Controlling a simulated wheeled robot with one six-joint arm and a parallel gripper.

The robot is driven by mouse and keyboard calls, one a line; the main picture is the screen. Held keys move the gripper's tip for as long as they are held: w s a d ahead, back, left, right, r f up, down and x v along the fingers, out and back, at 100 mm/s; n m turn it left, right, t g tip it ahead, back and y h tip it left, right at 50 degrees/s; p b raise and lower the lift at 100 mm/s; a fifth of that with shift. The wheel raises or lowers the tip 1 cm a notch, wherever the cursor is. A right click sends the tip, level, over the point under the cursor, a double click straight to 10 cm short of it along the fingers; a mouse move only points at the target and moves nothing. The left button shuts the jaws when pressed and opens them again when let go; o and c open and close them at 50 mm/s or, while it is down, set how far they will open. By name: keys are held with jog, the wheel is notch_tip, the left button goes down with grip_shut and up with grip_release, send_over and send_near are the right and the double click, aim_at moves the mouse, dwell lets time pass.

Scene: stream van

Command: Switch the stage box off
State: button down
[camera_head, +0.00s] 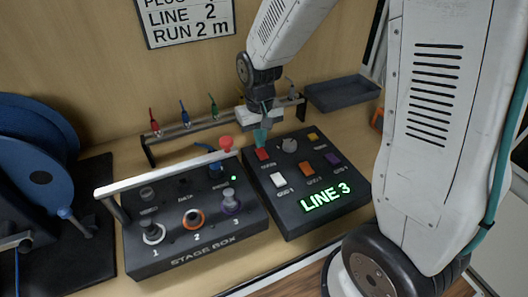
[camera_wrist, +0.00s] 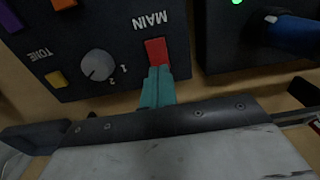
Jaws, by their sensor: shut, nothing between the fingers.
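The stage box (camera_head: 200,262) is a dark box with a pale handle bar and STAGE BOX on its front. A small green light (camera_head: 234,178) is lit on its top; a green light (camera_wrist: 237,1) also shows in the wrist view. Beside it on the right stands a dark control box (camera_head: 345,205) with a lit green LINE 3 display. My gripper (camera_head: 261,138) is over that box's back left part, its teal fingers shut and empty. In the wrist view the fingertips (camera_wrist: 158,74) overlap the edge of the red MAIN switch (camera_wrist: 156,50); I cannot tell whether they touch.
A red knob (camera_head: 226,143) stands behind the handle. A rail (camera_head: 190,130) with coloured plugs, a grey tray (camera_head: 342,93) and a blue reel (camera_head: 35,150) surround the boxes.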

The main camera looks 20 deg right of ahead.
aim_at(266, 158)
jog(key=shift+f, duration=0.9)
dwell(0.7)
jog(key=shift+r, duration=3.5)
jog(key=s+d+r, duration=0.1)
jog(key=s+r, duration=0.3)
jog(key=s, duration=0.3)
jog(key=s+d+r+t, duration=0.1)
jog(key=s+r, duration=0.3)
jog(key=s, duration=0.4)
jog(key=s+d+r, duration=0.1)
jog(key=s+r, duration=0.4)
jog(key=s, duration=0.3)
jog(key=shift+d, duration=0.35)
